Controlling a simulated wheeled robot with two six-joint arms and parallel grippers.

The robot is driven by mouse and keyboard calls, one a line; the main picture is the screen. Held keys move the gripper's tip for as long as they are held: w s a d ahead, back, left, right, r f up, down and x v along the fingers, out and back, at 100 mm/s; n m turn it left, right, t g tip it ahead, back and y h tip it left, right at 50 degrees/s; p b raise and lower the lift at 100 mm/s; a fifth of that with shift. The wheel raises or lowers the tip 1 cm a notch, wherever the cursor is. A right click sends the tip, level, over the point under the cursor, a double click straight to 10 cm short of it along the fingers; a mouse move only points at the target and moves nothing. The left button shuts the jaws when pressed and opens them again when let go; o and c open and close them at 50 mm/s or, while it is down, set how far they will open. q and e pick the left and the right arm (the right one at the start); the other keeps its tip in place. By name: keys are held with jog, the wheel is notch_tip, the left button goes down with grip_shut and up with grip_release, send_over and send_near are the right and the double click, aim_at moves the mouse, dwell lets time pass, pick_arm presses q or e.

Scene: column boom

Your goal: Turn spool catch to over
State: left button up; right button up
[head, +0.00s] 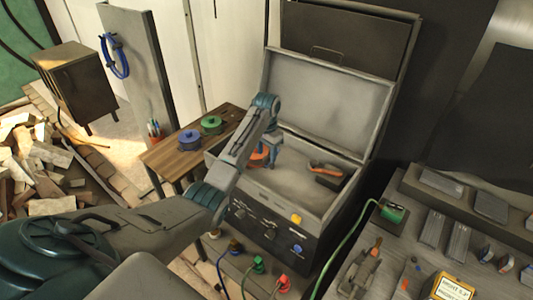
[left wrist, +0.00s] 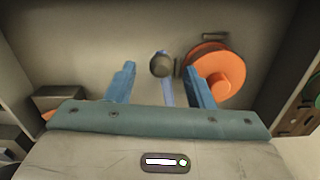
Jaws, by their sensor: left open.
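An orange spool (head: 258,153) lies inside the open grey case, partly hidden by my left gripper (head: 271,158). In the left wrist view the orange spool (left wrist: 222,72) is just beyond the right finger. A round grey knob on a pale blue stem (left wrist: 161,66) shows between the blue fingers, just past their tips; it looks like the spool catch, but I cannot tell its setting. My left gripper (left wrist: 160,82) is open, with a gap visible on each side of the stem. Contact with the knob cannot be told. My right gripper is not in view.
The grey case (head: 345,90) has its lid raised behind my left gripper. An orange-handled tool on a dark block (head: 327,171) lies to the right inside it. A wooden table (head: 171,156) with blue and green spools stands left. Cables hang below the case front.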

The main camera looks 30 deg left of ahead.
pick_arm(q)
jog(key=shift+f, duration=0.85)
jog(key=shift+a+f, duration=0.1)
jog(key=shift+f, duration=0.2)
jog(key=shift+r, duration=0.1)
jog(key=c, duration=1)
jog(key=shift+d+n, duration=0.25)
jog(key=shift+n, duration=0.15)
jog(key=n, duration=0.1)
jog(key=d+n, duration=0.1)
jog(key=n, duration=0.1)
jog(key=w+d+n, duration=0.1)
jog(key=n, duration=0.1)
jog(key=shift+w+d+n, duration=0.3)
jog(key=shift+w+n, duration=0.25)
jog(key=shift+n, duration=1.15)
jog(key=shift+w+d+n, duration=0.3)
jog(key=shift+w+n, duration=0.3)
jog(key=shift+n, duration=1.1)
jog(key=shift+w+d+n, duration=0.3)
jog(key=shift+w+n, duration=0.25)
jog(key=shift+n, duration=1.15)
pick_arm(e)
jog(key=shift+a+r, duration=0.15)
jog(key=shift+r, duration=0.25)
